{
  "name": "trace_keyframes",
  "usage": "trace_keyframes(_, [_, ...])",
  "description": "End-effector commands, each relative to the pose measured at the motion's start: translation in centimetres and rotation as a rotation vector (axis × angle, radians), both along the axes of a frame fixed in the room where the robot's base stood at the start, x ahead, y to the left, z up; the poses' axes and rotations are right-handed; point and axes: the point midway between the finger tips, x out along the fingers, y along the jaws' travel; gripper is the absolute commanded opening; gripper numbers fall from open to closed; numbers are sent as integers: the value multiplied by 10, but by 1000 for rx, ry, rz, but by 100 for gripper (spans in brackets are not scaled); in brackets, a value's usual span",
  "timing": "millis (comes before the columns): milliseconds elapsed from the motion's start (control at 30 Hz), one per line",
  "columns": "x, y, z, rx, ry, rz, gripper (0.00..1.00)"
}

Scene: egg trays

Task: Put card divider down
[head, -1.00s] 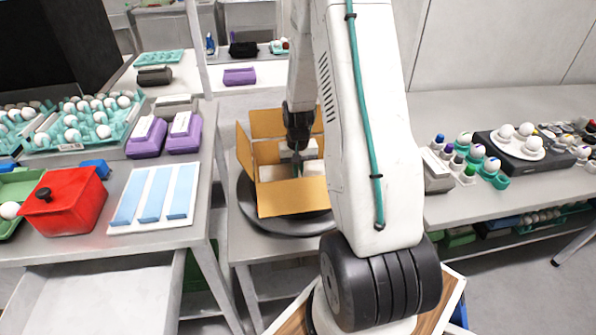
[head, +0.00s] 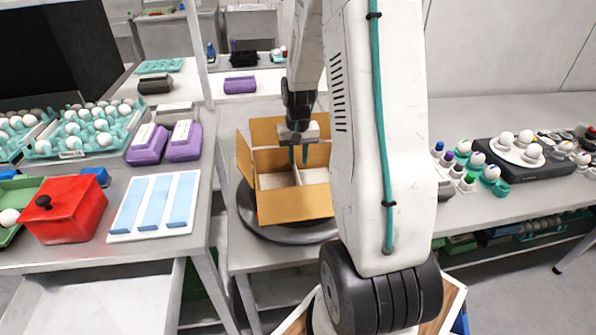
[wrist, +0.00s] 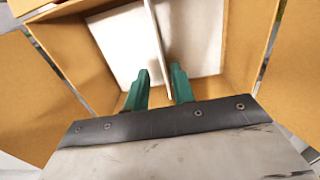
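A cardboard box (head: 295,206) stands open on a round black turntable (head: 262,229), flaps spread outward. A thin white card divider (head: 297,176) stands inside it, splitting the pale floor into two parts. In the wrist view the divider (wrist: 159,45) runs as a narrow upright edge between and beyond my fingertips. My gripper (head: 298,154) is over the box, pointing down. Its green fingers, also in the wrist view (wrist: 159,80), are spread apart with a gap around the divider's near end. I see neither finger pressed on it.
On the left bench are a red lidded box (head: 70,212), a white board with blue strips (head: 118,236), purple cartons (head: 147,147) and egg trays (head: 45,149). The right bench holds small cups and a dark stand with eggs (head: 545,167). The box flaps surround my gripper closely.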

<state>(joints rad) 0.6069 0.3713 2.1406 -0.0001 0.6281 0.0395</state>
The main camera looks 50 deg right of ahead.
Motion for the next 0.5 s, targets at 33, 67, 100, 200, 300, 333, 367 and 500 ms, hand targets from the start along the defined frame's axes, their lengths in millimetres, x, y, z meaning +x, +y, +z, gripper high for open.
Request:
trace_keyframes(33, [0,0,10,-2,-2,0,25])
trace_keyframes(67, [0,0,14,-2,-2,0,25])
trace_keyframes(100, [0,0,19,-1,-2,0,25])
trace_keyframes(200, [0,0,28,-1,-1,0,25])
trace_keyframes(300, [0,6,39,-2,-2,11,25])
trace_keyframes(333, [0,11,44,-4,-5,19,25])
trace_keyframes(367, [0,17,51,-5,-7,31,25])
trace_keyframes(500, [-8,64,97,-15,-23,116,25])
